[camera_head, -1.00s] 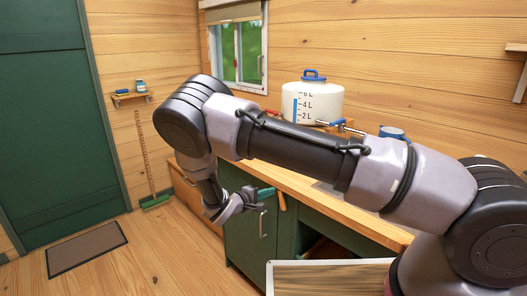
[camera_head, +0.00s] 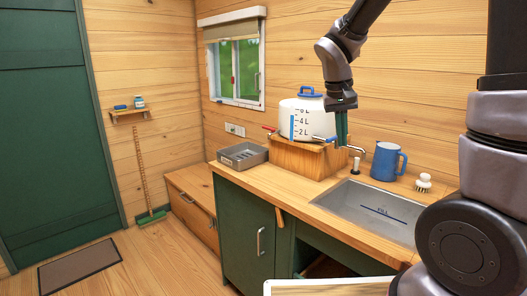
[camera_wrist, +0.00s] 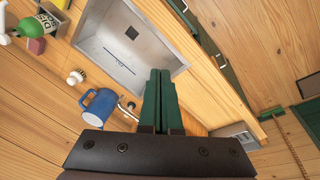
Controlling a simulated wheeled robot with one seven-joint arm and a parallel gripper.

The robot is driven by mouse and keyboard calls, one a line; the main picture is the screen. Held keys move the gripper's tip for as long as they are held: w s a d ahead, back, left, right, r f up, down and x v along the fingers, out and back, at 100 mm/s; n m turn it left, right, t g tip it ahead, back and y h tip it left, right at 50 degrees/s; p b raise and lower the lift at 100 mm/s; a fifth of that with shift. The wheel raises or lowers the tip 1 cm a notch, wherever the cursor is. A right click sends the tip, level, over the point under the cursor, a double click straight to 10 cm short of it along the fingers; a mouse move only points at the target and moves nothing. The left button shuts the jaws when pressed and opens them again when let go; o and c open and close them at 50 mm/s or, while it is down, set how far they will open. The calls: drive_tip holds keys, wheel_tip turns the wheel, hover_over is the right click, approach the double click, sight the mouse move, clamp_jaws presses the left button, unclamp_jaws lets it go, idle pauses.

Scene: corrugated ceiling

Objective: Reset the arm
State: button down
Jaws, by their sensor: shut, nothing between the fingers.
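My gripper (camera_head: 342,130) hangs from my raised arm in the head view, pointing down in front of the white water tank (camera_head: 304,118) and above the counter. Its two green fingers are together with nothing between them. They also show closed in the wrist view (camera_wrist: 160,85), where they overlap the edge of the sink (camera_wrist: 125,50). The gripper hides part of the tank's right side and the tap area behind it.
A blue mug (camera_head: 386,162) and a white brush (camera_head: 424,182) stand behind the sink (camera_head: 372,208). A grey tray (camera_head: 242,156) sits at the counter's left end. The cabinet (camera_head: 250,232) has an open section at its right. The floor at left is clear around a mat (camera_head: 80,264).

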drive_tip(key=s+d+r+m+t+y, duration=0.35)
drive_tip(key=s+r+t, duration=0.25)
drive_tip(key=s+r, duration=0.8)
drive_tip(key=w+a+f+n+g+h, duration=0.3)
drive_tip(key=w+a+f+n+h, duration=0.15)
drive_tip(key=w+f, duration=0.7)
drive_tip(key=w+a+f+n+g+h, duration=0.2)
drive_tip(key=w+a+f+n+h, duration=0.25)
drive_tip(key=w+f, duration=0.7)
drive_tip(key=w+a+f+n+t, duration=0.1)
drive_tip(key=a+f+n+t, duration=0.5)
drive_tip(key=a+f, duration=0.6)
drive_tip(key=a+f+n+t, duration=0.5)
drive_tip(key=a+f+t, duration=0.25)
drive_tip(key=f, duration=0.85)
drive_tip(key=shift+g, duration=0.35)
drive_tip(key=x, duration=1)
drive_tip(key=shift+w+a+f, duration=0.15)
drive_tip(key=shift+w+a, duration=0.05)
drive_tip(key=shift+a, duration=0.1)
drive_tip(key=shift+s+d+r, duration=0.2)
drive_tip(key=shift+s+d, duration=0.15)
drive_tip(key=shift+s, duration=0.15)
drive_tip(key=shift+s+d+r, duration=0.2)
drive_tip(key=shift+s+d, duration=0.2)
drive_tip(key=shift+s, duration=0.15)
drive_tip(key=shift+s+d+r, duration=0.15)
drive_tip(key=shift+s+d, duration=0.3)
drive_tip(key=shift+d, duration=0.05)
